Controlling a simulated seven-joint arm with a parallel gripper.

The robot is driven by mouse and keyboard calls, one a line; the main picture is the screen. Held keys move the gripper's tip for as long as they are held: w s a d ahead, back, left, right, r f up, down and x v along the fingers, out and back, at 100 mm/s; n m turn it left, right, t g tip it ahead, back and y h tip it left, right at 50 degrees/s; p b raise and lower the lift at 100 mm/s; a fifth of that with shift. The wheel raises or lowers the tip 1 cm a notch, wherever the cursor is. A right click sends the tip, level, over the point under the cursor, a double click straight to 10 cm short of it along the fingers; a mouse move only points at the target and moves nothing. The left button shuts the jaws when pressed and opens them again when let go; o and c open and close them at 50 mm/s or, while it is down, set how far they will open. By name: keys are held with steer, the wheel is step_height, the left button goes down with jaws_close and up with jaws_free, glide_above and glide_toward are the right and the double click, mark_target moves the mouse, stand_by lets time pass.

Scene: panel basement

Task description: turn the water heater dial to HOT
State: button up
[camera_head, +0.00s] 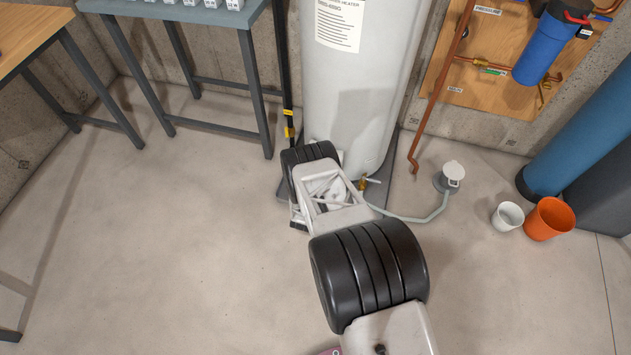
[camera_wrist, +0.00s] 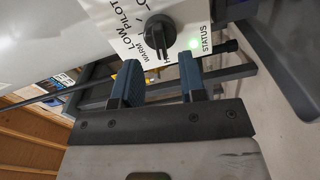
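The water heater (camera_head: 352,85) is a tall pale grey cylinder at the top middle of the head view. Its black dial (camera_wrist: 160,30) sits on a white label plate in the wrist view. The dial's grip bar lies in line with the gap. In the head view my arm hides the dial and the gripper's fingers.
A drain valve (camera_head: 364,184) with a hose runs from the heater's base to a floor drain fitting (camera_head: 450,178). A white bucket (camera_head: 508,216) and an orange bucket (camera_head: 549,219) stand at the right. A grey table (camera_head: 250,60) is at the left. The left floor is clear.

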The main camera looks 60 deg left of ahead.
steer(key=shift+v, duration=1.9)
steer(key=shift+w, duration=0.1)
